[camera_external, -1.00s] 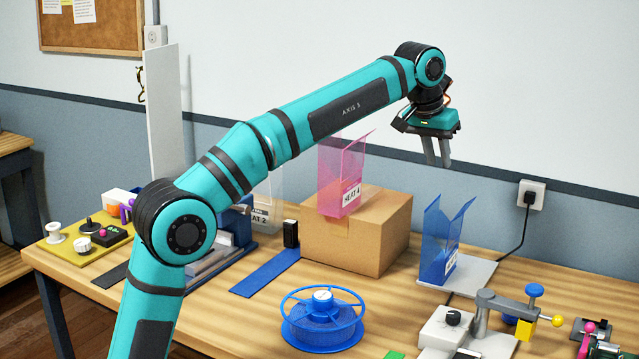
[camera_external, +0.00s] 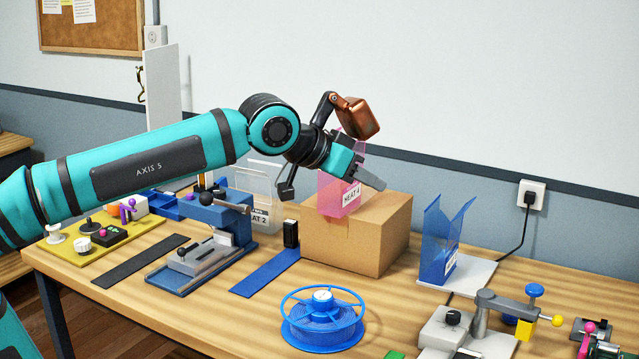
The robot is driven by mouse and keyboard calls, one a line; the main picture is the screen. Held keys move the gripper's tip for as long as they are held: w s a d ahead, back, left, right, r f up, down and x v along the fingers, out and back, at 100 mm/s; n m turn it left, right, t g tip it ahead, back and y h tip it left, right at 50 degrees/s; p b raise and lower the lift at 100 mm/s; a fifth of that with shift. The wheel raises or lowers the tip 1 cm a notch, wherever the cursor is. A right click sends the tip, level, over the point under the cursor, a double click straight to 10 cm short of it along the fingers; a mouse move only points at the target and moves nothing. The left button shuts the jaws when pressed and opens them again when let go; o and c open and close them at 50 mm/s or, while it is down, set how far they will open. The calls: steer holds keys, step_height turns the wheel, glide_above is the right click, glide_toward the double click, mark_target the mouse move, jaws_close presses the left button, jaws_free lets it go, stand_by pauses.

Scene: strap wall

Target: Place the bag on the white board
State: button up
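A pink translucent open-topped bag (camera_external: 336,194) labelled HEAT 4 stands on a cardboard box, partly hidden by my gripper. A blue translucent bag (camera_external: 436,240) stands upright on a flat white board (camera_external: 480,279) at the right of the table. A clear bag (camera_external: 262,190) labelled HEAT 2 stands at the back left, partly behind my wrist. My gripper (camera_external: 372,178) is tilted down to the right, overlapping the pink bag in the picture. Its fingers line up in this view, so their gap is hidden. I cannot tell whether it touches the bag.
The cardboard box (camera_external: 370,240) stands mid-table. A blue wire spool (camera_external: 322,325) is in front, and a grey clamp fixture (camera_external: 490,320) at the front right. A blue vise (camera_external: 205,260) and a tall white panel (camera_external: 162,100) are at the left. Bare wood shows between spool and box.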

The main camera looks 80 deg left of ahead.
steer(key=s+d+f+m+t, duration=0.1)
steer(key=s+d+f+t, duration=0.1)
steer(key=s, duration=0.5)
steer(key=s+d+f+m+t+h, duration=0.1)
steer(key=s+d+f+t, duration=0.1)
steer(key=s+f, duration=0.3)
steer(key=s+d+f+m+t, duration=0.1)
steer(key=s+d+f, duration=0.3)
steer(key=s, duration=0.6)
steer(key=shift+f+t+h, duration=0.2)
steer(key=shift+t+h, duration=0.2)
steer(key=shift+t, duration=0.3)
